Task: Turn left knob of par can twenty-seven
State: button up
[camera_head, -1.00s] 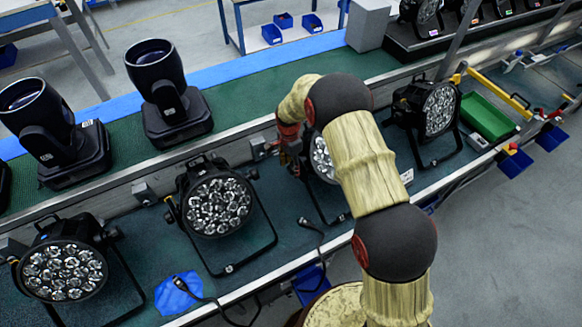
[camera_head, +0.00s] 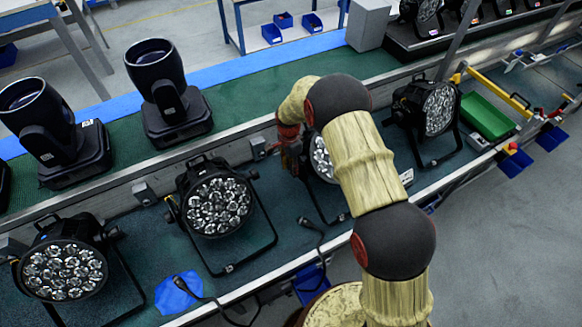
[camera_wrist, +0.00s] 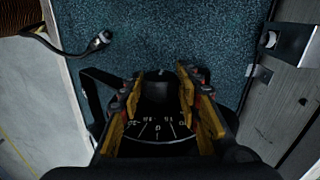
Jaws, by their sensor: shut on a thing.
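The par can (camera_head: 322,160) that my gripper works at is a black lamp with clear round lenses, partly hidden behind my arm in the head view. I cannot read a number on it. In the wrist view its black knob (camera_wrist: 158,82) sits between my fingers, above a black dial (camera_wrist: 158,130) with white scale marks. My gripper (camera_wrist: 158,100) has yellow-lined fingers on either side of the knob and is shut on it. In the head view my gripper (camera_head: 291,152) is at the left side of the par can, its fingertips hard to make out.
Another par can (camera_head: 216,205) stands to the left, one (camera_head: 63,270) at the far left and one (camera_head: 436,108) to the right. A loose black cable (camera_head: 312,228) and a blue cloth (camera_head: 177,292) lie on the bench. A green tray (camera_head: 487,117) is at right.

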jog(key=shift+c, duration=1.3)
